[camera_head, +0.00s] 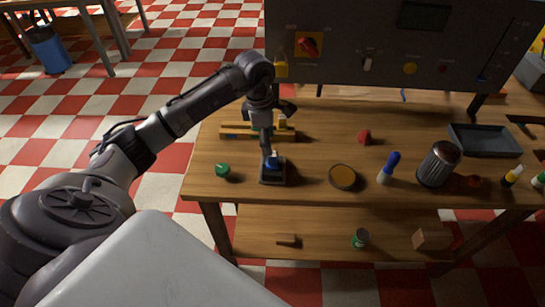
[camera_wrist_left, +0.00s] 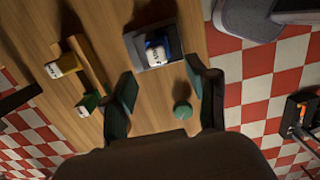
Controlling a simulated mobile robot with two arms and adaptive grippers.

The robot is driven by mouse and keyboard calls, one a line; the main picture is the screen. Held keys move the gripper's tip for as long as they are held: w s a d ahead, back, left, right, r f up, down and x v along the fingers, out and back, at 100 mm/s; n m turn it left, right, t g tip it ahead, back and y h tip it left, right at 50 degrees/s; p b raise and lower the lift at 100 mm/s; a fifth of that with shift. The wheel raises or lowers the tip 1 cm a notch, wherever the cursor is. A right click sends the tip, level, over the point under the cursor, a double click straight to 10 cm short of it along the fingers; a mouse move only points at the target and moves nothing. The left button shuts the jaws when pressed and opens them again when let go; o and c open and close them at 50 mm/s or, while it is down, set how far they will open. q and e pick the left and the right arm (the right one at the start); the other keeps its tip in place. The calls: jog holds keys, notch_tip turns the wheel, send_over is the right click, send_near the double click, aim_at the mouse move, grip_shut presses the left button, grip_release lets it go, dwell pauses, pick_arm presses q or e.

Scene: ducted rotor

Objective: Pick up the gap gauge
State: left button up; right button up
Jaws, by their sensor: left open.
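My left gripper (camera_head: 268,148) hangs over the front left of the wooden table. In the wrist view its two fingers (camera_wrist_left: 163,100) are apart with nothing held. Below it is a dark square tray (camera_head: 263,180) with a blue-and-white labelled piece (camera_head: 272,162) in it; the tray (camera_wrist_left: 142,62) and piece (camera_wrist_left: 157,50) also show in the wrist view. A wooden rack (camera_head: 238,131) behind holds a yellow labelled block (camera_wrist_left: 65,63) and a green labelled block (camera_wrist_left: 88,103). I cannot tell which piece is the gap gauge.
A green round object (camera_head: 222,170) lies left of the tray. An amber-topped disc (camera_head: 342,177), a blue-handled tool (camera_head: 389,167), a ribbed metal cylinder (camera_head: 438,164) and a grey tray (camera_head: 486,141) stand to the right. A control panel (camera_head: 400,50) rises behind.

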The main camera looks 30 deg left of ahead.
aim_at(273, 161)
pick_arm(q)
jog(key=shift+d+f, duration=0.15)
jog(key=shift+f, duration=0.6)
jog(key=f+p, duration=0.1)
jog(key=f, duration=0.1)
jog(key=f+p, duration=0.1)
jog(key=f, duration=0.1)
jog(key=shift+w+d+p, duration=0.3)
jog(key=shift+w, duration=0.1)
jog(key=shift+w+f, duration=0.1)
jog(key=shift+f, duration=0.55)
grip_shut()
